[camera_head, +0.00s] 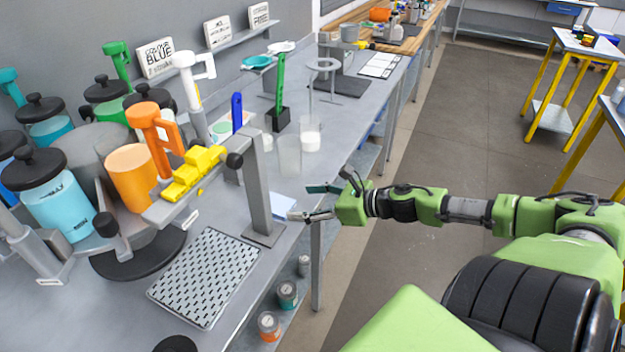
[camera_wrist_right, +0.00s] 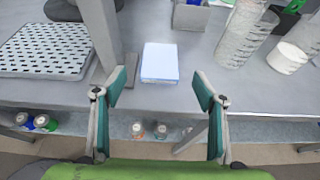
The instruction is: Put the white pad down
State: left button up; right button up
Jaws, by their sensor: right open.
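The white pad (camera_wrist_right: 160,62) lies flat on the grey table near its front edge, just right of the grey metal post. In the head view the pad (camera_head: 283,203) shows partly, behind the fingers of my right gripper. My right gripper (camera_head: 310,203) is open and empty, with its fingers spread at the table's edge. In the right wrist view the open fingers (camera_wrist_right: 158,95) stand left and right of the pad, on its near side, and do not touch it. My left gripper is not in view.
A grey post (camera_head: 257,190) on a foot stands left of the pad. A perforated tray (camera_head: 207,277) lies farther left. Clear beakers (camera_head: 289,155) stand behind the pad. Small jars (camera_head: 287,293) sit on a lower shelf. The floor aisle at right is free.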

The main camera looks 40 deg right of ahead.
jog(key=shift+v, duration=0.9)
jog(key=s+d+f+m+g+h, duration=0.1)
jog(key=s+d+f+m+h, duration=0.1)
jog(key=s+d+f+m, duration=0.45)
jog(key=s+d+f+m+h, duration=0.1)
jog(key=d+f+m+h, duration=0.2)
jog(key=f+m, duration=0.45)
jog(key=s+d+f+m+g+h, duration=0.15)
jog(key=s+d+f+m, duration=0.25)
jog(key=f, duration=0.6)
jog(key=s+a+f+m+g+h, duration=0.1)
jog(key=s+a+f+m+g, duration=0.25)
jog(key=s+f+m, duration=0.7)
jog(key=s+a+f+m+g, duration=0.2)
jog(key=s+a+f, duration=0.4)
jog(key=a, duration=0.3)
jog(key=s+a+f+m+g+y, duration=0.1)
jog(key=s+a+f+m, duration=0.3)
jog(key=s+a+f, duration=0.3)
jog(key=s+a+f+m+g+y, duration=0.1)
jog(key=s+a+f+m+g, duration=0.1)
jog(key=s+a+f, duration=0.5)
jog(key=a+m, duration=0.1)
jog(key=a, duration=0.4)
jog(key=shift+a+g, duration=0.15)
jog(key=shift+g, duration=0.15)
